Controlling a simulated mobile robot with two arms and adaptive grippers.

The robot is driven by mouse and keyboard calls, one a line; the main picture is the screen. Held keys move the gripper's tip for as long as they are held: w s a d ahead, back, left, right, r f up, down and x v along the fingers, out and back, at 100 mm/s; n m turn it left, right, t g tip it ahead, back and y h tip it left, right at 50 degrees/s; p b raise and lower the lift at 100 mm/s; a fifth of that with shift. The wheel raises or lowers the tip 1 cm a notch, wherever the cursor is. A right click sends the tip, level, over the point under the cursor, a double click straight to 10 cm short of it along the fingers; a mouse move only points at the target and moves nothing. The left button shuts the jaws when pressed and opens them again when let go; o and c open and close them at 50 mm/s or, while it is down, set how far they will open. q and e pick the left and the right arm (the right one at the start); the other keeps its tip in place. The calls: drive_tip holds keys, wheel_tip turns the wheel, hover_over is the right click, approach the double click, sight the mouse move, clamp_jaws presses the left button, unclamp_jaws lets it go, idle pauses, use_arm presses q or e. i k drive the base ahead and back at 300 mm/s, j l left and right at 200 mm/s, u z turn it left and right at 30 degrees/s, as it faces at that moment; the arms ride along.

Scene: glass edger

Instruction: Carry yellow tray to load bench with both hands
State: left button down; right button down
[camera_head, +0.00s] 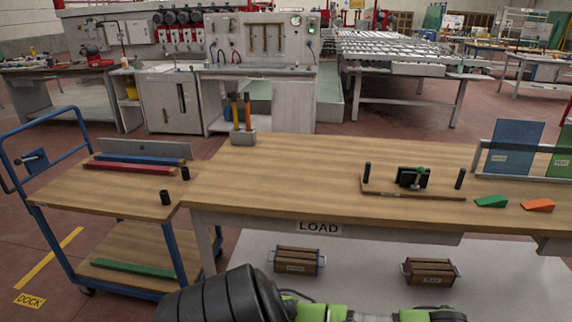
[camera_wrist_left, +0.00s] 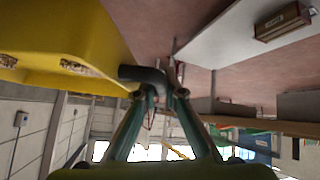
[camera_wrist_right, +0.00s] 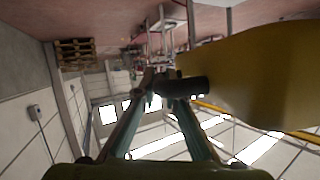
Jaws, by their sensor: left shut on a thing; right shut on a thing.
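The yellow tray (camera_wrist_left: 60,40) fills the upper left of the left wrist view. It also shows at the right of the right wrist view (camera_wrist_right: 255,80). My left gripper (camera_wrist_left: 150,84) is shut on a dark handle at the tray's side. My right gripper (camera_wrist_right: 168,84) is shut on another dark handle at the tray. The head view shows neither the tray nor the gripper tips. The load bench (camera_head: 290,180), with a wooden top and a LOAD label (camera_head: 318,227), stands ahead. What the tray holds is hidden.
On the bench are a caddy with two handled tools (camera_head: 243,137), a wooden fixture (camera_head: 413,190), green (camera_head: 492,201) and orange (camera_head: 538,206) wedges and a rack with panels (camera_head: 513,148). A blue-framed cart (camera_head: 120,200) stands at the left. The bench's front-left top is clear.

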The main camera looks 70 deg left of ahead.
sight(299, 181)
drive_tip(key=u, duration=1.25)
